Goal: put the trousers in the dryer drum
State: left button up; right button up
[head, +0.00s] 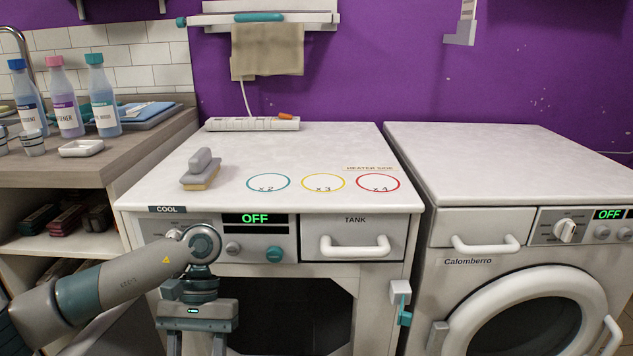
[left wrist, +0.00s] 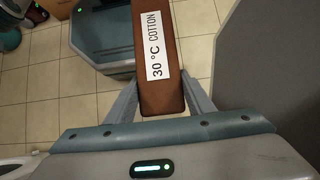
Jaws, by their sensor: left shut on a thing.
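My left gripper (left wrist: 161,98) is shut on a brown folded, block-like item (left wrist: 158,22) with a white "30 °C COTTON" label. I cannot tell for sure that it is the trousers. In the head view the left gripper (head: 196,343) hangs low in front of the left machine, its fingertips and load cut off by the bottom edge. That machine (head: 340,273), with "COOL" and "TANK" markings and an "OFF" display, has a dark opening (head: 310,312) in its front, partly behind my gripper. The drum inside is too dark to make out. My right gripper is not in view.
A white "Calomberro" machine (head: 475,262) with a round door (head: 468,318) stands to the right. A grey brush (head: 201,170) and coloured rings (head: 323,183) are on the left machine's top. Bottles (head: 103,98) stand on the left counter. Tiled floor (left wrist: 60,112) shows below.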

pick_arm(q)
jog(key=r, duration=0.3)
jog(key=w+r, duration=0.1)
jog(key=r, duration=0.3)
jog(key=w+r, duration=0.1)
jog(key=r, duration=0.2)
jog(key=shift+w+r, duration=0.2)
jog(key=shift+r, duration=0.2)
